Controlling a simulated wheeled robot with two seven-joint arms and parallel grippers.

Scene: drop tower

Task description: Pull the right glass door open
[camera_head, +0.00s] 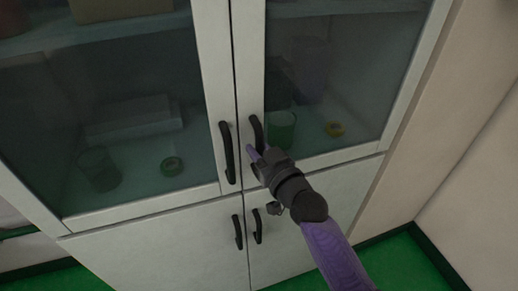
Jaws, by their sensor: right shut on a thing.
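The right glass door (390,125) of a white cabinet is closed, its pale frame meeting the left glass door (205,60) at the middle seam. A black curved handle (256,132) stands on the right door's left edge. My left gripper is not in view.
The left door has its own black handle (227,152) close by. Two lower doors with black handles (238,232) lie below. Cups, tape rolls and boxes show behind the glass. A beige wall stands at the right, above a green floor (408,262).

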